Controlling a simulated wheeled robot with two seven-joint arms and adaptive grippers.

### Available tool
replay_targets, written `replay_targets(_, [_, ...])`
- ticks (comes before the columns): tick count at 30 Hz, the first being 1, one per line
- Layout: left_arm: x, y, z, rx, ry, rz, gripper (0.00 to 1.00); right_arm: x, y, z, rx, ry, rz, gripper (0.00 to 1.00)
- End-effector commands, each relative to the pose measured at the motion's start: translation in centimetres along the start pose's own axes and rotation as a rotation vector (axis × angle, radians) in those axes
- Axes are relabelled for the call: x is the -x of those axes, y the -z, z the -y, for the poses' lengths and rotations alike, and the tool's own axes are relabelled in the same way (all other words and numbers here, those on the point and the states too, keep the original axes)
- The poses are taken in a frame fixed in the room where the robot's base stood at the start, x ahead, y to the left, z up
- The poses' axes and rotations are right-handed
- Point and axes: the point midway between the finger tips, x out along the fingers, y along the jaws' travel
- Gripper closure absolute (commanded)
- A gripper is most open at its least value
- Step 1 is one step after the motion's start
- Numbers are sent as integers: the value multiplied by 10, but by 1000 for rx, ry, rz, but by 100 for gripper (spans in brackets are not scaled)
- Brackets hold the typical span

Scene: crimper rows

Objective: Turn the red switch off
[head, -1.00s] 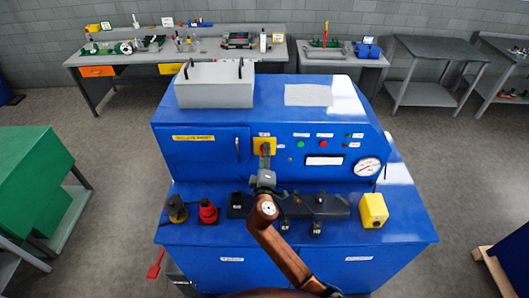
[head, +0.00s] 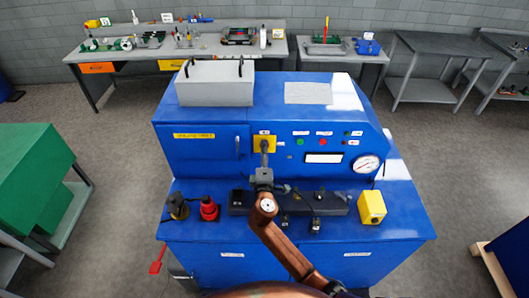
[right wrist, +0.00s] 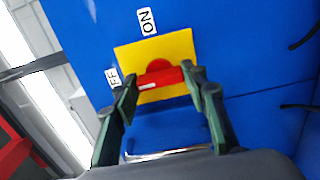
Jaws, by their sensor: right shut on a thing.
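The red switch (right wrist: 158,74) sits on a square yellow plate (right wrist: 124,58) on the blue machine front. My right gripper (right wrist: 160,78) is shut on the switch's handle, one finger at each end. The handle lies along the line between the fingers, and its white mark is at the end towards the OFF label (right wrist: 113,77). The ON label (right wrist: 147,21) is at another side of the plate. In the head view the yellow plate (head: 272,150) shows behind my right gripper (head: 264,150), which hides the handle. My left gripper is not in view.
The blue machine (head: 205,150) has a gauge (head: 366,164) and small buttons to the right of the switch. On its ledge stand a red knob (head: 209,208), a yellow box (head: 372,207) and a dark block (head: 335,203). Workbenches stand at the back.

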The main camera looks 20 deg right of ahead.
Motion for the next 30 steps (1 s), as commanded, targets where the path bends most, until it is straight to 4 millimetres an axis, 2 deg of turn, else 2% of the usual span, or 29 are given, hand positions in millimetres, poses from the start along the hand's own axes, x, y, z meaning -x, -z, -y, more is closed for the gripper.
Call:
replay_targets(1, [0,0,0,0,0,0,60,0,0,0,3,0,0,84])
replay_targets(2, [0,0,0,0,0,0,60,0,0,0,3,0,0,58])
replay_targets(9, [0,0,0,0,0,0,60,0,0,0,1,0,0,42])
replay_targets(20, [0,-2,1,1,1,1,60,6,0,0,-1,0,-1,42])
replay_targets(23, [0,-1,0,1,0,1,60,19,0,1,-2,2,-1,42])
replay_targets(30, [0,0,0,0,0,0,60,69,0,1,-2,2,0,42])
